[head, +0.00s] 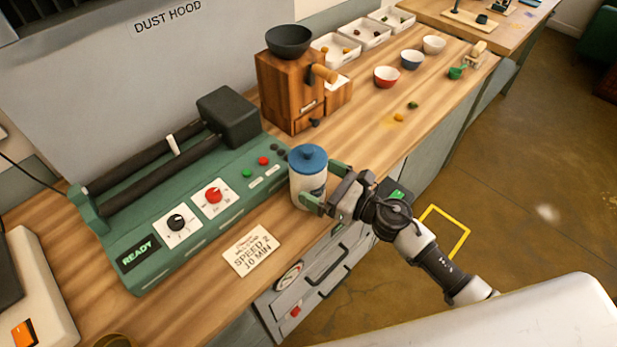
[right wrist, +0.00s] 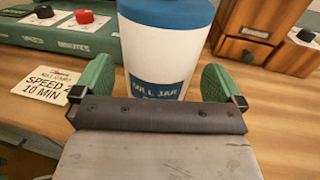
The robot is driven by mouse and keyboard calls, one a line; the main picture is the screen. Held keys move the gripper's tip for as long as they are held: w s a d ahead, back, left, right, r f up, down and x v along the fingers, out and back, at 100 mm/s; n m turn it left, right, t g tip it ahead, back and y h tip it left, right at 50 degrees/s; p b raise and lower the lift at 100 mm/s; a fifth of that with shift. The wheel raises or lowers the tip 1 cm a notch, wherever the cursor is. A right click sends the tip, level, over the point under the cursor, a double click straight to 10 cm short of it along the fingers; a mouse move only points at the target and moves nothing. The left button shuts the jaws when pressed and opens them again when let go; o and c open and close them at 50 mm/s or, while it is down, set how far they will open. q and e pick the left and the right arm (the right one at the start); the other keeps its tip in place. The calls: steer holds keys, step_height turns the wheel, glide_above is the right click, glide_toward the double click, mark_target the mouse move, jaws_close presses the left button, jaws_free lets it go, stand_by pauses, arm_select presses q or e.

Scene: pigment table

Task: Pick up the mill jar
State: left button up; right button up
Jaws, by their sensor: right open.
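The mill jar (head: 308,187) is white with a blue lid and a blue label. It stands upright on the wooden table, at the front right corner of the green mill. My right gripper (head: 322,187) is at the jar, with its green fingers open on either side of it. In the right wrist view the jar (right wrist: 168,50) stands between the two fingertips (right wrist: 160,85), with a gap visible at each side of its lower part. The jar's base is hidden behind the gripper there. My left gripper is not in view.
The green roller mill (head: 190,215) with knobs and a READY display is left of the jar. A card (head: 251,250) reading SPEED 2, 10 MIN lies in front. A wooden grinder box (head: 290,95) stands behind. Bowls, including a red one (head: 386,77), and white trays are farther back.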

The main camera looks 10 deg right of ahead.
mark_target(309, 174)
steer(key=x, duration=0.3)
steer(key=shift+w+a+r+p, duration=0.1)
steer(key=shift+w+a+p, duration=0.1)
steer(key=shift+p, duration=0.15)
steer(key=shift+d, duration=0.1)
steer(key=shift+c, duration=0.2)
steer(key=c, duration=0.9)
steer(key=shift+c, duration=0.4)
steer(key=shift+r, duration=0.2)
